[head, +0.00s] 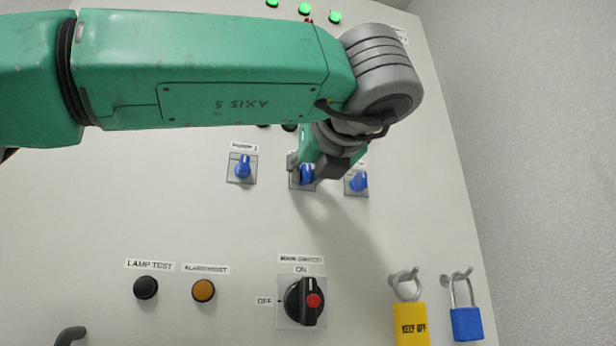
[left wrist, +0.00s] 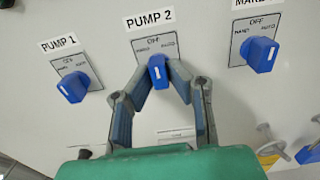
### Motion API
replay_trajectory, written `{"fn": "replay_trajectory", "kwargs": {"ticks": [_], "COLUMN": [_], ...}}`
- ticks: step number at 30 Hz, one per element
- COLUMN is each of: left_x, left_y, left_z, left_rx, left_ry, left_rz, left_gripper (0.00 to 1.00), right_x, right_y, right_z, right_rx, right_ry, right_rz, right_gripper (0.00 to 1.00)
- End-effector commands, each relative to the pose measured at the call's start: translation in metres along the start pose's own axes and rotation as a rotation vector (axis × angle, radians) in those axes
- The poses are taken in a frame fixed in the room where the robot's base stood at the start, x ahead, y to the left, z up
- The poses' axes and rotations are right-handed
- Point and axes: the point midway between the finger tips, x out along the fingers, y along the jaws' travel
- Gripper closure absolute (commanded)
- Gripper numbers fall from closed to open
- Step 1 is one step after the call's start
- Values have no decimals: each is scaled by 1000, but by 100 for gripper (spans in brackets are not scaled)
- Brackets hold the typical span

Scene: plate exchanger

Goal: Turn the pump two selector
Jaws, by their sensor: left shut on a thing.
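The pump two selector is a blue knob (left wrist: 158,72) on a square plate under a "PUMP 2" label in the left wrist view. Its plate has small lettering at the top, left and right; the knob's white mark is near upright. My left gripper (left wrist: 160,82) has one finger on each side of the knob and is shut on it. In the head view the same knob (head: 307,174) is partly covered by my left gripper (head: 309,170), and its label is hidden behind my arm. My right gripper is not in view.
A pump one selector (head: 243,168) is left of it and another blue selector (head: 358,182) is right. Below are a lamp test button (head: 146,287), an amber button (head: 204,291), a main switch (head: 304,302), a yellow padlock (head: 410,324) and a blue padlock (head: 466,323).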

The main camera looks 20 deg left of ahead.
Motion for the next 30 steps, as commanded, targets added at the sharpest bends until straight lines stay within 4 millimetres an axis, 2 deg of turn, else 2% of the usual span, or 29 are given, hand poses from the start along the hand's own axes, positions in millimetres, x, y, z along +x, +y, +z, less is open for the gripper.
{"fn": "replay_trajectory", "kwargs": {"ticks": [13, 15, 16, 26, 30], "left_x": [-1, -1, -1, -2, -17], "left_y": [1, 1, 1, 0, 0], "left_z": [5, 5, 5, 2, 3], "left_rx": [5, 5, 5, 8, 9], "left_ry": [-9, -9, -9, -4, -7], "left_rz": [-2, -2, -2, -1, -2], "left_gripper": [100, 69, 66, 66, 66], "right_x": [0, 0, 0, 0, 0], "right_y": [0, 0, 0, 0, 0], "right_z": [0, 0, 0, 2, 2], "right_rx": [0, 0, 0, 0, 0], "right_ry": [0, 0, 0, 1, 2], "right_rz": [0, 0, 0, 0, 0], "right_gripper": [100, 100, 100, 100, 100]}}
